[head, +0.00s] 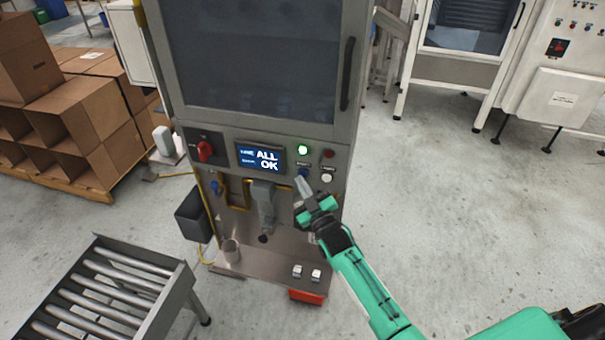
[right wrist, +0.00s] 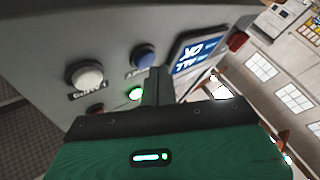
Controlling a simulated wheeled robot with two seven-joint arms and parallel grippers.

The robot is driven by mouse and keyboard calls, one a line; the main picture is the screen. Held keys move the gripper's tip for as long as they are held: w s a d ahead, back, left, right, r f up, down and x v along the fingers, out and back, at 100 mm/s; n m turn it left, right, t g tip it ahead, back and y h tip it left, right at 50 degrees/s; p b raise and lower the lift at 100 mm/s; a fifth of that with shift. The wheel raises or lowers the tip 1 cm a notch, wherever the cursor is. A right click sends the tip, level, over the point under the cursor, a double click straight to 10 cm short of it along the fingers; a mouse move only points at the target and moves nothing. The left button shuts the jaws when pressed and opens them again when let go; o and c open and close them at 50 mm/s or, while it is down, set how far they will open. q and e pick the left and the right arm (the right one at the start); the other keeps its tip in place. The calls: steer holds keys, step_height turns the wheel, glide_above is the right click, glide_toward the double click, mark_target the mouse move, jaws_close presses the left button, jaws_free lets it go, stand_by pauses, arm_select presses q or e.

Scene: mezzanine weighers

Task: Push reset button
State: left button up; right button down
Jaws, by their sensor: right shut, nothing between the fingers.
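The machine's panel carries a blue button (head: 303,172), a white button (head: 327,178), a lit green button (head: 302,150) and a red one (head: 328,154). The labels are too small to read surely, so I cannot tell which one is reset. The screen (head: 260,158) reads ALL OK. My right gripper (head: 301,184) is shut and empty, its tips just below the blue button. In the right wrist view the blue button (right wrist: 144,57) is close beside the fingertips (right wrist: 159,72), and the white button (right wrist: 86,76) is farther left. Contact cannot be told. My left gripper is not in view.
A red rotary switch (head: 205,151) sits left of the screen. A steel shelf (head: 260,258) with a metal cup (head: 231,250) juts out below the panel. A roller conveyor (head: 110,290) stands at front left, and cardboard boxes (head: 80,110) behind it. The floor at right is clear.

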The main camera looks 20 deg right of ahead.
steer(key=shift+s+a, duration=0.15)
steer(key=shift+s, duration=0.1)
steer(key=s+a, duration=0.1)
steer(key=s+a+p, duration=0.1)
steer(key=s+p, duration=0.1)
steer(key=s, duration=0.1)
steer(key=shift+s+a, duration=0.1)
steer(key=shift+a, duration=0.3)
stand_by(0.7)
steer(key=s+d+f+m+g+h+b, duration=0.1)
steer(key=s+f+g, duration=0.4)
steer(key=f, duration=0.8)
steer(key=s+f+m+g, duration=0.15)
steer(key=s+f, duration=0.55)
steer(key=f, duration=0.7)
steer(key=s+d+f+g+h+b, duration=0.1)
steer(key=s+f+g, duration=0.45)
steer(key=f, duration=0.75)
steer(key=s+d+f+g, duration=0.1)
steer(key=s+f, duration=0.5)
steer(key=s, duration=0.7)
steer(key=s+d+f+m+g+h+b, duration=0.1)
steer(key=s+d+f+g, duration=0.1)
steer(key=s+f+g, duration=0.2)
steer(key=s+d+f+m+g, duration=0.1)
steer(key=s+f, duration=0.8)
steer(key=s, duration=1.2)
steer(key=shift+s+d+f+g, duration=0.2)
steer(key=shift+s+d+g, duration=0.15)
steer(key=shift+d+g, duration=0.6)
